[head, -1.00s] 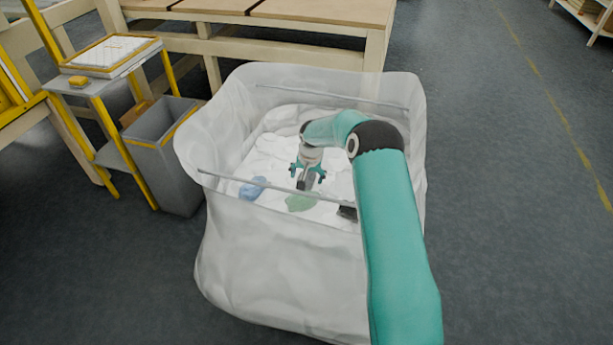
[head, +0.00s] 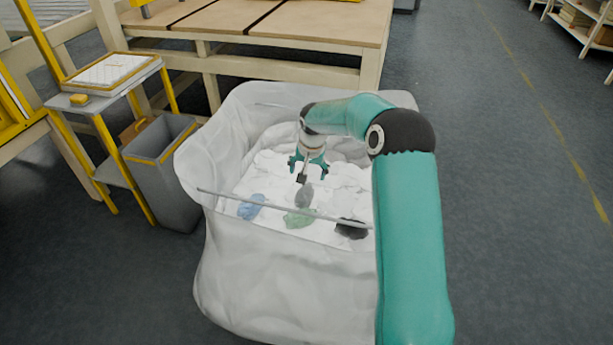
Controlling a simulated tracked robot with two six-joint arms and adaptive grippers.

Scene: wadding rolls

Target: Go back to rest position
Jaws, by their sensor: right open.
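My right gripper (head: 308,163) is open, fingers pointing down, inside the big white bag container (head: 285,270). Its arm comes in from the right over the rim. Below the gripper, a grey piece (head: 304,195) lies on the white wadding (head: 265,180); the gripper appears apart from it. A blue piece (head: 251,206), a green piece (head: 300,218) and a black piece (head: 351,229) also lie on the wadding. My left gripper is not in view.
A grey bin (head: 163,170) stands left of the bag, beside a yellow-framed stand (head: 110,72) with a tray. A wooden platform (head: 290,22) is behind the bag. Open floor (head: 500,200) lies to the right, with shelves (head: 590,25) far back.

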